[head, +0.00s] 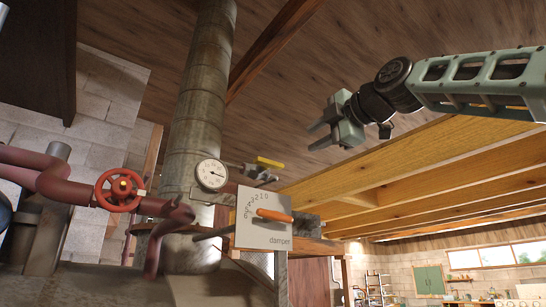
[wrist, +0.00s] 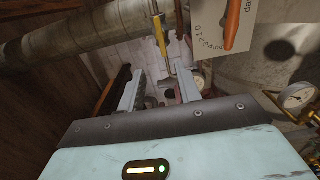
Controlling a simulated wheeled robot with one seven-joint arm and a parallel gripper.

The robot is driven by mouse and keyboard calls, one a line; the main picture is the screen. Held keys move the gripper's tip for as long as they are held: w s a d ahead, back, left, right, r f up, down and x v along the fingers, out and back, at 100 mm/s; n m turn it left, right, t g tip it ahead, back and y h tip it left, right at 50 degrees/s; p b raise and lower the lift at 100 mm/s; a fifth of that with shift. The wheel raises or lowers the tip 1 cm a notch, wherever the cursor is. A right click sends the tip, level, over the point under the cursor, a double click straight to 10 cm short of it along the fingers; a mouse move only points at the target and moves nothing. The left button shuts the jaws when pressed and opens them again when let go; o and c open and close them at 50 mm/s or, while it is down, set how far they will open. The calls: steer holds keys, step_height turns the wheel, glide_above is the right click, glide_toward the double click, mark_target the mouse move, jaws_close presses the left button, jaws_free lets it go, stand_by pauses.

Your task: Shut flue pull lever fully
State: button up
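An orange-handled lever (head: 273,215) is mounted on a white plate (head: 262,236) marked "damper" with a numbered arc, beside the flue pipe. Its handle lies nearly level across the plate in the head view. The lever also shows at the top right of the wrist view (wrist: 232,24). A smaller yellow lever (head: 269,163) sits above the plate; a yellow handle (wrist: 158,32) also shows beyond the fingers in the wrist view. My gripper (head: 315,138) is open and empty, above and right of the plate. It touches neither lever. Its spread fingers show in the wrist view (wrist: 160,76).
The grey flue pipe (head: 200,100) rises left of the plate. A round gauge (head: 212,174) and a red valve wheel (head: 119,190) on dark red pipes stand to the left. Wooden beams (head: 420,160) run on the right, below my arm.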

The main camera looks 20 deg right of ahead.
mark_target(272, 163)
steer(key=p+x, duration=0.8)
steer(key=x, duration=0.8)
steer(key=shift+w+p, duration=0.15)
steer(key=shift+p, duration=0.2)
steer(key=shift+w+a+f, duration=0.1)
steer(key=shift+w+a, duration=0.1)
steer(key=shift+w, duration=0.2)
jaws_close()
